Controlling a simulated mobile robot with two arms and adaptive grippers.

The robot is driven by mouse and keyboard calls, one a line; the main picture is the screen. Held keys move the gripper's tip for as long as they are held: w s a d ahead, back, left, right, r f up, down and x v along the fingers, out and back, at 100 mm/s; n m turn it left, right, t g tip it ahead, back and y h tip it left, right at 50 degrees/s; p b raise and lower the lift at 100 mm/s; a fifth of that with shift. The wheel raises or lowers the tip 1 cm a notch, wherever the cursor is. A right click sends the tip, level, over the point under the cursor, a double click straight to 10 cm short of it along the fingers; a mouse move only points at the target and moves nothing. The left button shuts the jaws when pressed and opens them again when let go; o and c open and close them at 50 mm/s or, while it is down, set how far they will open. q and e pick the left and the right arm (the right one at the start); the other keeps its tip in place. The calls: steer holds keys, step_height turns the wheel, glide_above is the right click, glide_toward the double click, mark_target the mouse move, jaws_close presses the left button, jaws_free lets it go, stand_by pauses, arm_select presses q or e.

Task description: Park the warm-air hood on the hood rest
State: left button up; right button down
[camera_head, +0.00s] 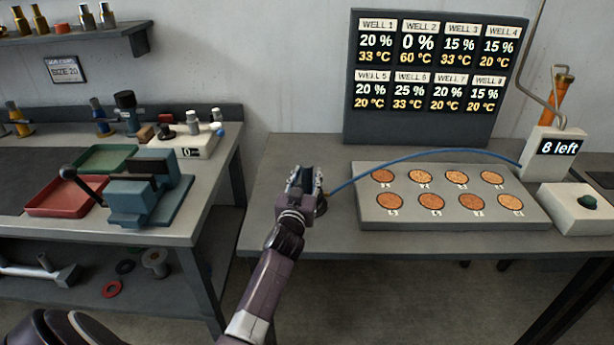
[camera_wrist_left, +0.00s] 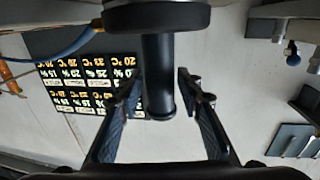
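The warm-air hood shows in the left wrist view as a dark handle (camera_wrist_left: 158,75) ending in a wide round head (camera_wrist_left: 158,16). In the head view, a dark round part (camera_head: 321,206), apparently its head, shows at the table's left end behind my left gripper (camera_head: 306,178). A blue hose (camera_head: 400,158) runs from there to the right. My left gripper (camera_wrist_left: 160,88) has its fingers either side of the handle, with narrow gaps showing. The hood rest cannot be made out; the gripper and hood hide that spot. My right gripper is out of view.
A grey well plate (camera_head: 455,222) with several filled wells lies on the table right of the gripper. A display board (camera_head: 435,80) stands behind. A dispenser (camera_head: 552,150) and button box (camera_head: 578,208) are at right. The left bench (camera_head: 215,175) carries a press (camera_head: 150,190) and trays.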

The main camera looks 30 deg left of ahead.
arm_select(q)
steer(key=shift+o, duration=0.3)
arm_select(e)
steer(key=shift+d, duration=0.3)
arm_select(q)
steer(key=shift+r, duration=0.1)
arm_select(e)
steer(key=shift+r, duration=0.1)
arm_select(q)
steer(key=shift+r, duration=0.15)
steer(key=v, duration=1.2)
steer(key=shift+b, duration=0.4)
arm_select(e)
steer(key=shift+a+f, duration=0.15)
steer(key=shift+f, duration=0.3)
